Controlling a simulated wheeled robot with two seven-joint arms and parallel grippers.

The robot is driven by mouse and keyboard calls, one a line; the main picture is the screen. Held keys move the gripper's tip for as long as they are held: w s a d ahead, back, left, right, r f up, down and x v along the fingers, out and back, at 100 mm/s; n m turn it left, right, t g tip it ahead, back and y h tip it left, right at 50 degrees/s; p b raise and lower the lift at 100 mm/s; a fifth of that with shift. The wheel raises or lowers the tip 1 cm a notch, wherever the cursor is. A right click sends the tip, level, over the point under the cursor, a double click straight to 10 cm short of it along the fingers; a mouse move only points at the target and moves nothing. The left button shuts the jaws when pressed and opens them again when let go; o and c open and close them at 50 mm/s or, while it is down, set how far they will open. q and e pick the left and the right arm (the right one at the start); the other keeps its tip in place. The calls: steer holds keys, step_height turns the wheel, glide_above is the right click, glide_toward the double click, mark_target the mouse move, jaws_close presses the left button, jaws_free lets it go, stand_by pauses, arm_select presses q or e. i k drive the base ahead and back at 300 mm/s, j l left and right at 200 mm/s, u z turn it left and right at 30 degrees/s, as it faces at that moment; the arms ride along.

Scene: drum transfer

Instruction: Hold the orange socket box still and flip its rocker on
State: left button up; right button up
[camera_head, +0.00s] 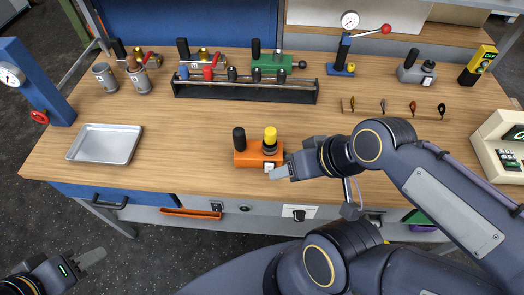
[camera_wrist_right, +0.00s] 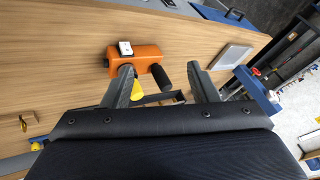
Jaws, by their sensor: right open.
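The orange socket box (camera_head: 243,159) sits on the wooden table near its front edge, with a black cylinder (camera_head: 239,138) and a yellow-topped plug (camera_head: 270,135) standing on it. Its white rocker (camera_head: 269,167) faces the front edge at the right; I cannot tell its position. My right gripper (camera_head: 283,171) is at the box's right front corner. In the right wrist view the open fingers (camera_wrist_right: 163,86) are apart, with the box (camera_wrist_right: 148,59) beyond them and the rocker (camera_wrist_right: 125,48) visible; contact is unclear. My left gripper (camera_head: 91,258) is low at the left, away from the table.
A metal tray (camera_head: 106,144) lies left of the box. A black rack (camera_head: 245,91) with several tools stands behind it. Two grey cans (camera_head: 104,77) are at the back left. A beige device (camera_head: 500,145) is at the right. Table between tray and box is clear.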

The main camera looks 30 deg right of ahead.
mark_target(269, 166)
steer(key=i+j, duration=0.15)
steer(key=j, duration=0.2)
steer(key=i+j, duration=0.1)
steer(key=j, duration=0.2)
steer(key=i+j, duration=0.15)
steer(key=j, duration=0.2)
steer(key=i+j, duration=0.1)
steer(key=j, duration=0.25)
steer(key=z, duration=0.45)
steer(key=j+z, duration=0.1)
steer(key=z, duration=1.15)
steer(key=j+z, duration=0.1)
steer(key=z, duration=0.75)
